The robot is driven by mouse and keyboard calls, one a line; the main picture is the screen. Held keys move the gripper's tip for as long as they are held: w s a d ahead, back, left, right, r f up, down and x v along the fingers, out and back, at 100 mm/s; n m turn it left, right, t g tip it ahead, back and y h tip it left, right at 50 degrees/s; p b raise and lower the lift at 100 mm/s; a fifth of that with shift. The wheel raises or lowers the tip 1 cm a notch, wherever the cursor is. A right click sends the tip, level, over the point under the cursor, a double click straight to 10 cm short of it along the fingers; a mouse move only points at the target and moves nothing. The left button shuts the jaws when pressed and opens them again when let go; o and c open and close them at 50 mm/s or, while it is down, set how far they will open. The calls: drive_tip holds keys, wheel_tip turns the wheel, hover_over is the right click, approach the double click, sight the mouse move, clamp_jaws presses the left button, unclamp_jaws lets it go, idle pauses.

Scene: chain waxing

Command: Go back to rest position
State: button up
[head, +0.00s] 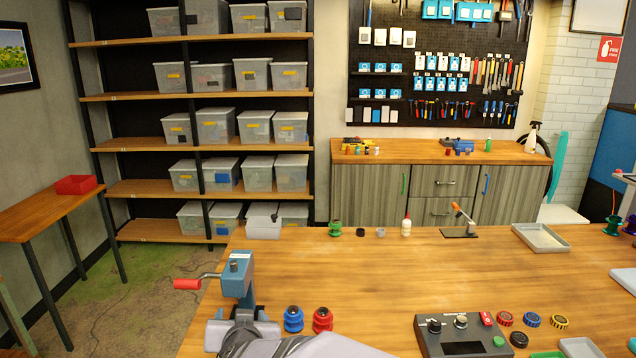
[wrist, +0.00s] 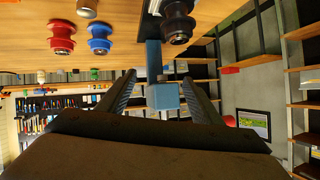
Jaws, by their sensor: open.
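My gripper (wrist: 160,88) is open in the wrist view, with its two dark fingers spread apart. A blue crank device (wrist: 166,96) shows in the gap between them; how far it is from the fingertips I cannot tell. In the head view the same blue device (head: 237,277) stands on the wooden workbench (head: 370,275), with a red handle (head: 187,284) out to its left. My grey arm comes in at the bottom of the head view, just in front of the device. The fingers cannot be made out clearly there.
A blue spool (head: 293,319) and a red spool (head: 322,320) stand right of the device. A control box (head: 462,338) and several coloured discs lie further right. A white bottle (head: 406,227), a green spool (head: 335,229) and a tray (head: 541,238) stand at the back. The bench middle is clear.

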drive_tip(key=s+d+f+g, duration=0.2)
drive_tip(key=s+d, duration=0.1)
drive_tip(key=d, duration=0.2)
drive_tip(key=s+d+f+n+g, duration=0.1)
drive_tip(key=s+d+f+g, duration=0.1)
drive_tip(key=d, duration=0.3)
drive_tip(key=s+d+f+g, duration=0.2)
drive_tip(key=s+d, duration=0.3)
drive_tip(key=shift+s+d+f+n, duration=0.1)
drive_tip(key=shift+f+n, duration=0.25)
drive_tip(key=shift+n, duration=0.05)
drive_tip(key=s+d+f+m+g+h, duration=0.1)
drive_tip(key=s+d+f+g, duration=0.2)
drive_tip(key=s+d, duration=0.5)
drive_tip(key=s+d+f+m+g+h, duration=0.1)
drive_tip(key=s+d+f, duration=0.3)
drive_tip(key=s+d, duration=0.4)
drive_tip(key=shift+s+d+m+g+h, duration=0.3)
drive_tip(key=shift+s+g+h, duration=0.3)
drive_tip(key=shift+g+h, duration=0.25)
